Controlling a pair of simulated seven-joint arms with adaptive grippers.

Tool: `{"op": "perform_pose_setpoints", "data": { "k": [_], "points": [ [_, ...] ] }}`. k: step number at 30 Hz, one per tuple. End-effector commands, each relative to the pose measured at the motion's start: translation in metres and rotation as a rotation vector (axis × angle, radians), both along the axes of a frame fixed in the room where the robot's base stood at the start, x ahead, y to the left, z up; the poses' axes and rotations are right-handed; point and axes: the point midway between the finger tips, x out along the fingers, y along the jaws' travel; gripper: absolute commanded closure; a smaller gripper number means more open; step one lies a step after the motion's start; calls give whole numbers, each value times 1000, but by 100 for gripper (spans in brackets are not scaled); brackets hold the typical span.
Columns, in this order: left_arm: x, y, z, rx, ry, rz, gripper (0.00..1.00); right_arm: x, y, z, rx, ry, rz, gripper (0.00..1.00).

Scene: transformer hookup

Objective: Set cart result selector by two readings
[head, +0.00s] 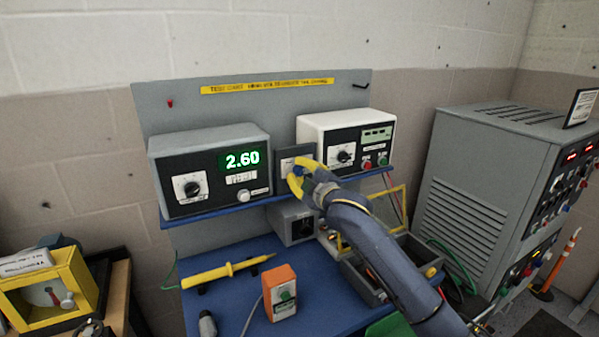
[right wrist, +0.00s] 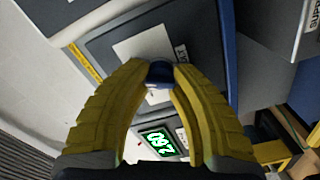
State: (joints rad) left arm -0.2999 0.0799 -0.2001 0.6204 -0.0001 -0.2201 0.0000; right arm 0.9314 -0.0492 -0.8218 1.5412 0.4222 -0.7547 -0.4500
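The result selector is a dark panel (head: 283,156) with a pale plate, on the cart's blue shelf between two meters. Its blue knob (right wrist: 159,73) shows between my fingertips in the right wrist view. My right gripper (head: 298,171) has its yellow fingers closed on the knob from both sides; they also show in the right wrist view (right wrist: 160,70). The fingers hide much of the plate and its marks. The grey meter (head: 210,165) at left reads 2.60 in green. The white meter (head: 345,140) at right has a small display too faint to read. My left gripper is not in view.
A grey bin (head: 365,285) stands under my right arm. A large grey cabinet (head: 470,190) stands at right, and a yellow-framed box (head: 50,290) at far left.

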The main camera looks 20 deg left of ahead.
Motion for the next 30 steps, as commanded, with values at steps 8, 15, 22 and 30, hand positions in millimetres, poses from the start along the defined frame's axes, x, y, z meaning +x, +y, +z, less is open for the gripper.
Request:
{"op": "perform_pose_setpoints", "data": {
  "k": [8, 15, 22, 30],
  "points": [
    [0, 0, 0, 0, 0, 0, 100, 0, 0, 0, 0, 0, 1, 100],
    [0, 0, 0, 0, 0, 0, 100, -1, 1, 1, 5, 3, 3, 100],
    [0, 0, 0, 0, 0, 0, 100, -1, 1, 2, 143, 133, 4, 100],
    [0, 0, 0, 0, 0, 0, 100, -2, 2, 4, 226, 210, 7, 100]
  ]
}}
